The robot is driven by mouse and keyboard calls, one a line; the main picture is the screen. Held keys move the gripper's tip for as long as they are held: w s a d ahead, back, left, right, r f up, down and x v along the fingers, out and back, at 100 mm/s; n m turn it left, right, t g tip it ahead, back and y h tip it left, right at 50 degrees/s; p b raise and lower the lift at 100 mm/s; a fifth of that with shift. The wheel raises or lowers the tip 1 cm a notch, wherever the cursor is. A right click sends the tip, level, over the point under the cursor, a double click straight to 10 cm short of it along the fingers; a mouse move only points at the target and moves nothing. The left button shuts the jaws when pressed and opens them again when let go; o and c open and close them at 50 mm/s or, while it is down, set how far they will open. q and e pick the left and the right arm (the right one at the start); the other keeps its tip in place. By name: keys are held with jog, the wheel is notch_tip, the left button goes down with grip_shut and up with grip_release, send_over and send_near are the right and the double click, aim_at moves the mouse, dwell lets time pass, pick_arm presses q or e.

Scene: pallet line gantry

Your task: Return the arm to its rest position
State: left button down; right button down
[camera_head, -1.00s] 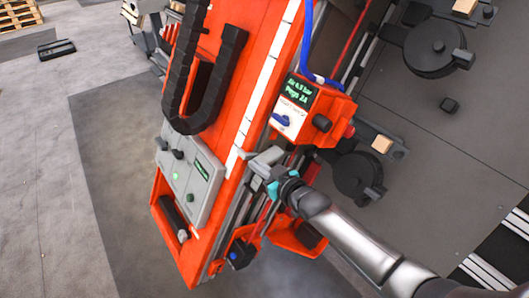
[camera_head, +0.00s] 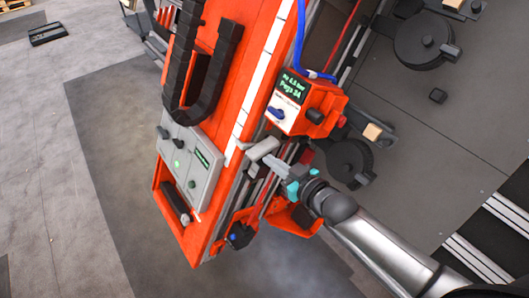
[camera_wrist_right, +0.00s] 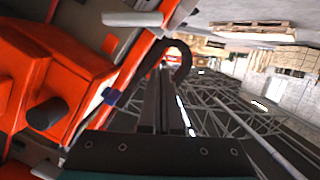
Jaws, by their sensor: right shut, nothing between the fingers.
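My right arm comes in from the lower right in the head view. Its right gripper (camera_head: 273,163) is shut and empty, in front of the orange machine (camera_head: 262,60). It is beside the machine's rail, below the orange box with the green display (camera_head: 293,86). I cannot tell whether the fingertips touch the machine. In the right wrist view the closed fingers (camera_wrist_right: 161,100) point away from the camera with nothing held between them. My left gripper is not in view.
A grey control panel (camera_head: 187,160) and a black cable chain (camera_head: 211,75) sit on the machine. A blue hose (camera_head: 300,35) runs to the display box. Dark round units (camera_head: 424,40) stand at the right. Open floor (camera_head: 60,160) lies to the left. Pallets (camera_wrist_right: 253,31) show in the wrist view.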

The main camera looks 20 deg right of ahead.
jog(key=shift+s+d+r, duration=0.15)
jog(key=shift+s+d, duration=0.05)
jog(key=shift+s, duration=0.3)
jog(key=s+d+f+m+g+h+b, duration=0.15)
jog(key=s+f, duration=0.25)
jog(key=f, duration=0.5)
jog(key=s+d+f+g+h, duration=0.15)
jog(key=s+f, duration=0.25)
jog(key=f, duration=0.4)
jog(key=s+d+f+m+g+h, duration=0.1)
jog(key=s+d+f+g, duration=0.2)
jog(key=f, duration=0.6)
jog(key=s+a+f+g, duration=0.1)
jog(key=s+f, duration=0.4)
jog(key=s, duration=0.5)
jog(key=s+a+f+g+b, duration=0.1)
jog(key=s+f+g, duration=0.3)
jog(key=s, duration=0.6)
jog(key=s+a+f+g+h+b, duration=0.1)
jog(key=s+a+f+g, duration=0.1)
jog(key=s+f, duration=0.5)
jog(key=s, duration=0.3)
jog(key=shift+a, duration=0.15)
jog(key=shift+f+n, duration=0.1)
jog(key=shift+n, duration=0.15)
